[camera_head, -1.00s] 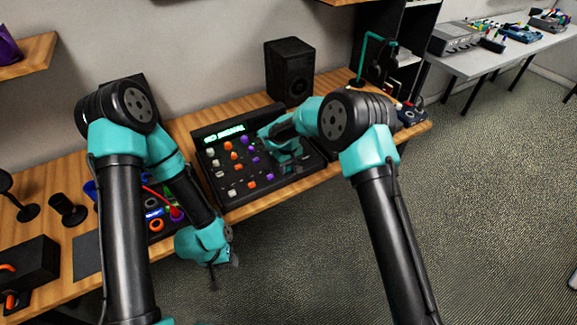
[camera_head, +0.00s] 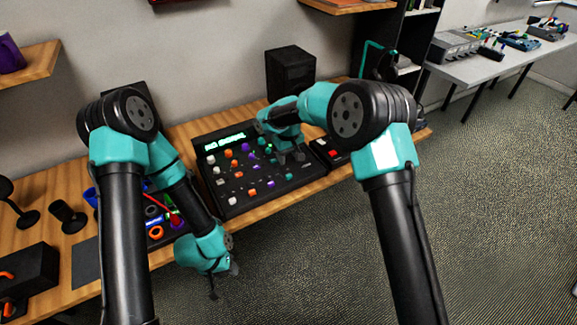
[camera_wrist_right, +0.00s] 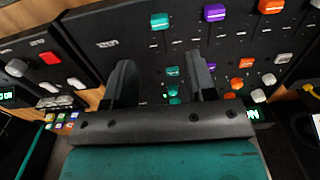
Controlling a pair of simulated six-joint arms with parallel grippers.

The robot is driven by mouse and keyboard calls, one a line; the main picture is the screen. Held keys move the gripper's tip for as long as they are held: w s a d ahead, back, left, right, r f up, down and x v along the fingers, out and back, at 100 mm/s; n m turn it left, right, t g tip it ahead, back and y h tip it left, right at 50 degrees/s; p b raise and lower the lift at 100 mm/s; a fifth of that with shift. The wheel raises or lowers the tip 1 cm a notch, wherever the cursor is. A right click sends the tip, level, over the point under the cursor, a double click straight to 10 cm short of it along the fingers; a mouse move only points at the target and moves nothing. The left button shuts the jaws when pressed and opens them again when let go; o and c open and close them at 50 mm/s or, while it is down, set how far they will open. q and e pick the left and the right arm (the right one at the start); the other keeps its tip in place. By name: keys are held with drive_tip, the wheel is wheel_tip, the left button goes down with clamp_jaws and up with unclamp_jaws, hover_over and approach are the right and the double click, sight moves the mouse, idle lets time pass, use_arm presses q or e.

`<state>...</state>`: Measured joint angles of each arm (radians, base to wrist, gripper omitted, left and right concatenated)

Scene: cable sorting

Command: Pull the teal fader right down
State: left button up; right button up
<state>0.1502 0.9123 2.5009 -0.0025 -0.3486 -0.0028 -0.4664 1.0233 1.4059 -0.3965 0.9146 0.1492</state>
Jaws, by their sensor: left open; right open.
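The black mixer console (camera_head: 222,180) lies on the wooden bench, with columns of white, orange, purple and teal caps. A teal cap (camera_head: 289,176) sits near its front edge at the right. In the right wrist view that teal cap (camera_wrist_right: 160,21) is at the top, ahead of my fingers. Another teal cap (camera_wrist_right: 172,72) shows between the open fingers, with more teal caps below it. I cannot tell whether the fingers touch it. My right gripper (camera_head: 291,157) is over the console's right side, open and empty. My left gripper (camera_head: 213,284) is open, hanging in front of the bench edge.
A small black device (camera_head: 331,150) with red and white buttons sits close to the console's right side. A black speaker (camera_head: 290,74) stands behind. A dark tray with coloured rings (camera_head: 155,232) lies left of the console, partly behind my left arm.

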wheel_tip(320, 180, up, 8)
drive_tip(key=shift+r, duration=0.1)
idle(0.5)
drive_tip(key=s+d+f+m+y, duration=0.2)
drive_tip(key=s+d+f, duration=0.4)
drive_tip(key=f, duration=0.4)
drive_tip(key=s+d+f+m+y, duration=0.1)
drive_tip(key=s+d+f, duration=0.3)
drive_tip(key=d+f, duration=0.5)
drive_tip(key=s+d+f+m, duration=0.2)
drive_tip(key=s+d+f, duration=0.1)
drive_tip(key=s, duration=0.4)
drive_tip(key=s+d+f+m, duration=0.1)
drive_tip(key=s+d+f, duration=0.2)
drive_tip(key=s+d, duration=0.2)
drive_tip(key=s+d+f+m, duration=0.2)
drive_tip(key=s+d+f, duration=0.1)
drive_tip(key=s, duration=0.8)
drive_tip(key=shift+s+d+f+m+t+y, duration=0.2)
drive_tip(key=shift+d+m+t+y, duration=0.15)
drive_tip(key=shift+d, duration=0.25)
drive_tip(key=shift+c, duration=0.4)
